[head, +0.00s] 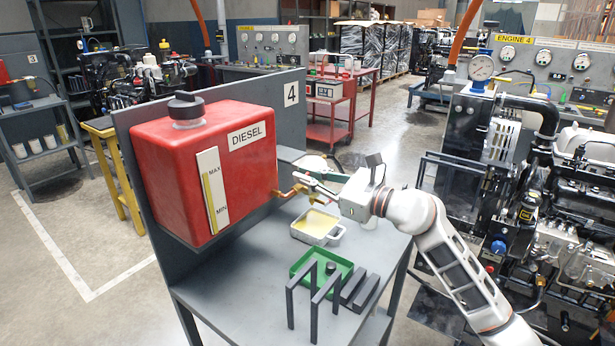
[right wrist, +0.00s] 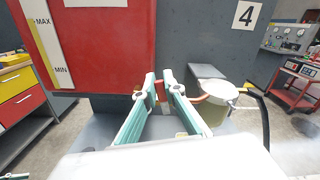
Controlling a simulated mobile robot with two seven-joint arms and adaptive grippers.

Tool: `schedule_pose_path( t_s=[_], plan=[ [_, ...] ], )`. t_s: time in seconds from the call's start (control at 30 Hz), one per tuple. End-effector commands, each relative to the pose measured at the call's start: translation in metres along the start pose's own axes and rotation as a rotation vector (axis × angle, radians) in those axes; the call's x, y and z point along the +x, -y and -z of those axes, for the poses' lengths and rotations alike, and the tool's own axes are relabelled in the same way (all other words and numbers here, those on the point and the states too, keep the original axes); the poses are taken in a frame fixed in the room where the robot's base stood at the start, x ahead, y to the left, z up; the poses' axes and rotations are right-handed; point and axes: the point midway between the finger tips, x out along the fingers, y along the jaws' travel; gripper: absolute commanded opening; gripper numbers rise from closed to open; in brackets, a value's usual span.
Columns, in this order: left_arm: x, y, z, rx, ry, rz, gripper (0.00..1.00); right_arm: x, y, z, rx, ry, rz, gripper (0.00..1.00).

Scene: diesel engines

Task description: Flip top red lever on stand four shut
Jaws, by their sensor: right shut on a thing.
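The red diesel tank (head: 205,165) is fixed to the grey panel (head: 292,125) marked 4. My right gripper (head: 303,184) is beside the tank's lower right edge, at the copper pipe fitting (head: 284,193). In the right wrist view my right gripper (right wrist: 160,86) has its two pale green fingers on either side of a small red lever (right wrist: 160,92) and is shut on it. The fingers hide part of the lever, so I cannot tell its exact angle. My left gripper is not in view.
A copper pipe (right wrist: 198,98) runs to a yellowish bowl (right wrist: 217,108) right of the fingers. Below are a pan of yellow fluid (head: 318,226), a green tray (head: 309,263) and dark brackets (head: 358,290) on the grey bench (head: 245,290). An engine (head: 570,200) stands at right.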

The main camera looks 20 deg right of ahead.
Motion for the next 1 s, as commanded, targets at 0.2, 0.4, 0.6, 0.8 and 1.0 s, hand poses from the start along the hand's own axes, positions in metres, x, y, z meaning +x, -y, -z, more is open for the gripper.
schedule_pose_path(
  t_s=[0.2, 0.4, 0.6, 0.8, 1.0],
  plan=[
    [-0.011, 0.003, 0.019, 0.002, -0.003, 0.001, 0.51, 0.000, 0.007, -0.003, 0.134, -0.002, 0.000, 0.00],
    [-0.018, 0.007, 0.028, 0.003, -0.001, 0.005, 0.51, 0.000, 0.012, -0.001, 0.251, 0.000, 0.000, 0.00],
    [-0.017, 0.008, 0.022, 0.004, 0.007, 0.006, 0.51, 0.000, 0.012, 0.001, 0.269, 0.001, 0.001, 0.00],
    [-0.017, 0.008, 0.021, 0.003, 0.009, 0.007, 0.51, 0.000, 0.012, 0.001, 0.268, 0.001, 0.001, 0.22],
    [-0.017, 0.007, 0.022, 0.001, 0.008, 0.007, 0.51, 0.000, 0.012, 0.001, 0.267, 0.001, 0.000, 0.27]
  ],
)
